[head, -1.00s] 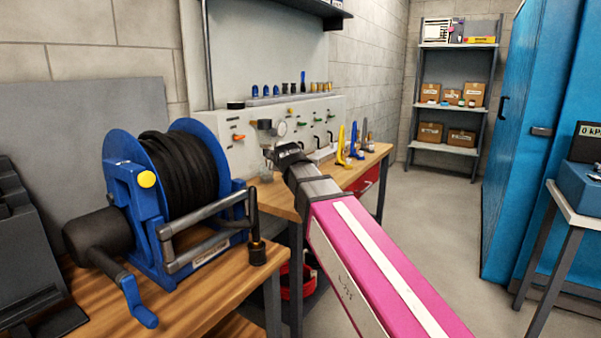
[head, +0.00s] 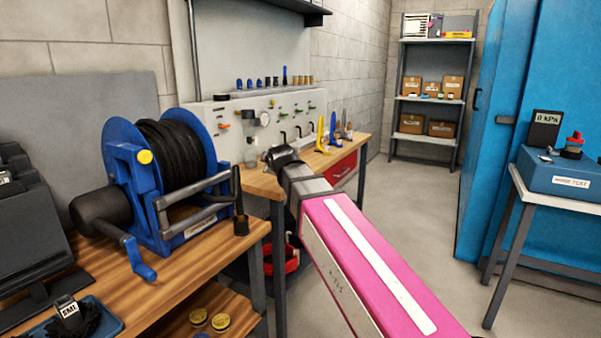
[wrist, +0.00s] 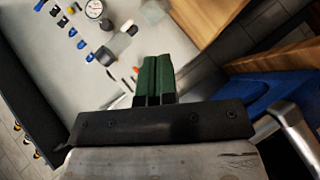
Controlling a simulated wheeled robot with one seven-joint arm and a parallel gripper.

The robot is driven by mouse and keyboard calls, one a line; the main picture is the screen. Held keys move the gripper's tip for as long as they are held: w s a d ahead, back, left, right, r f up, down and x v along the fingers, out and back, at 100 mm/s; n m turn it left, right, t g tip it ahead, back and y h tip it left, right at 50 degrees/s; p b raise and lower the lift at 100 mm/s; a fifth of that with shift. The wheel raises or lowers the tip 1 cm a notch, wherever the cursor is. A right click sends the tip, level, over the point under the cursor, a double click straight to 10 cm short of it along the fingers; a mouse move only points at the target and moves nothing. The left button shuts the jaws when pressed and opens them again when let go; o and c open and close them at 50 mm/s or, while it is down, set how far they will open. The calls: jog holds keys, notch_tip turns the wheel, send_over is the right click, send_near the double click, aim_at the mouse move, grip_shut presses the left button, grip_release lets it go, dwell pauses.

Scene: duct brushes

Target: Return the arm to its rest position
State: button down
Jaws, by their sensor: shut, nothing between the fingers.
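My arm (head: 345,245), pink with a white stripe, reaches from the lower right of the head view toward the workbenches. My gripper (wrist: 154,78) shows in the wrist view with its two green fingers side by side, shut and empty. In the head view only the dark end of the arm shows, and the fingers cannot be made out there. The arm's end stands in front of the far bench and its valve panel (head: 215,140).
A blue hose reel (head: 125,170) stands on the near wooden bench (head: 185,255), left of my arm. A blue cabinet (head: 520,80) and a small table with a blue test box (head: 560,175) stand at right. The floor between is clear.

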jog(key=s+d+f+m+g+h, duration=0.2)
jog(key=s+d+f+m+g, duration=0.15)
jog(key=d+f, duration=0.75)
jog(key=s+d+f+m+g+h, duration=0.1)
jog(key=s+d+f+m+g, duration=0.35)
jog(key=f, duration=0.95)
jog(key=s+d+f+m+g, duration=0.4)
jog(key=s+d+f+m, duration=0.4)
jog(key=s+d+f, duration=0.4)
notch_tip(320, 180, down, 4)
jog(key=shift+s+d+r+m+g+h, duration=0.1)
jog(key=shift+s+d+m+g+h, duration=0.25)
jog(key=shift+d, duration=0.35)
